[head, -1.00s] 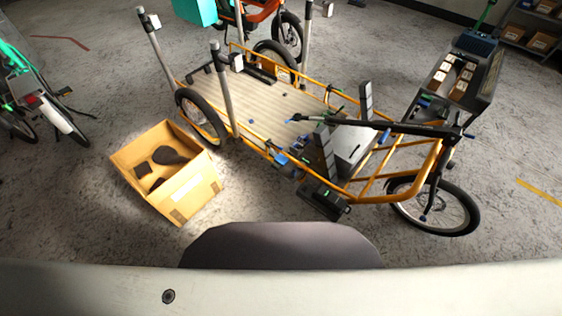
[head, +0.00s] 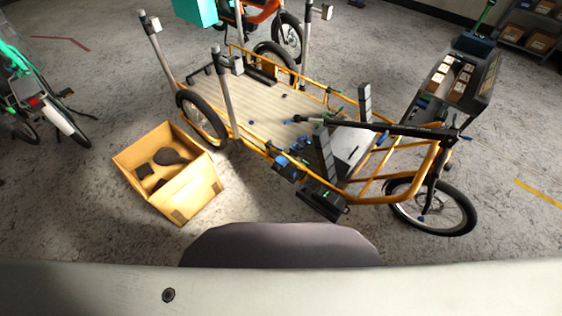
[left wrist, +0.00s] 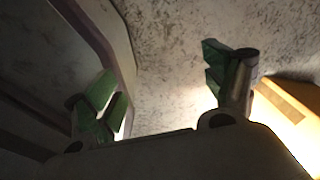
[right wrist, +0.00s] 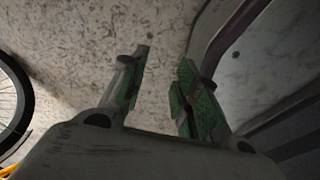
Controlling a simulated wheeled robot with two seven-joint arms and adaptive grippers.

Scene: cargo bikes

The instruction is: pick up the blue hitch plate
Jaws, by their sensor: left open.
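Several small blue parts show on the orange-framed cargo bike (head: 345,190) in the head view. One blue part (head: 282,160) sits at the near side rail, by a black box-like unit. I cannot tell which, if any, is the blue hitch plate. My left gripper (left wrist: 160,80) is open and empty in the left wrist view, with green finger pads spread wide above the floor. My right gripper (right wrist: 160,62) is open and empty in the right wrist view, its green pads a smaller gap apart. Neither gripper shows in the head view.
An open cardboard box (head: 190,195) with dark items inside stands on the floor left of the bike; its edge also shows in the left wrist view (left wrist: 288,108). Upright posts (head: 228,95) rise beside the bike bed. A grey cart (head: 462,85) stands at right. Floor between box and bike is clear.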

